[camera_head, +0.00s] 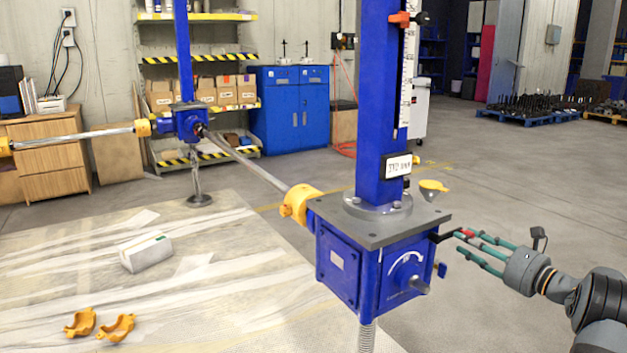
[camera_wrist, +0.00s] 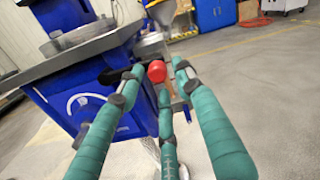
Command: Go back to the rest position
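My gripper (camera_head: 463,241) has several teal fingers and reaches in from the right beside the blue screw jack gearbox (camera_head: 340,262). In the wrist view my gripper (camera_wrist: 159,77) is open, its fingers spread. A red knob (camera_wrist: 157,71) on a dark lever shows between the fingertips, with gaps visible at the left and right fingers. The red knob also shows in the head view (camera_head: 466,233), close to the upper finger. Whether the third finger touches it cannot be told. The gearbox also shows in the wrist view (camera_wrist: 75,105).
A yellow funnel-like cup (camera_head: 433,186) is just above and behind the lever. A blue column (camera_head: 378,100) rises from the gearbox. A shaft (camera_head: 245,165) links it to a second jack (camera_head: 187,123). Open grey floor (camera_head: 540,170) lies to the right.

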